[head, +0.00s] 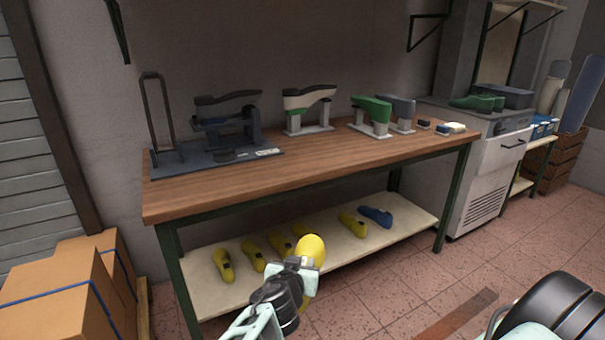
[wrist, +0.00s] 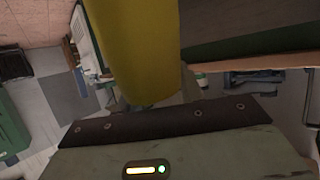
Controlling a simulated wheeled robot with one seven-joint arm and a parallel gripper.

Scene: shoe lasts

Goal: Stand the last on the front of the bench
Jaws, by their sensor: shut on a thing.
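My gripper (head: 301,270) is shut on a yellow last (head: 311,247) in front of the bench, at about the height of its lower shelf in the head view. In the wrist view the yellow last (wrist: 138,45) rises from between the jaws and fills the upper middle. Its lower part is hidden by the gripper. The bench (head: 330,157) has a brown wooden top on dark green legs. The front strip of its top is bare.
Several yellow lasts and a blue last (head: 375,216) lie on the lower shelf (head: 408,217). Cardboard boxes (head: 65,287) stand at left.

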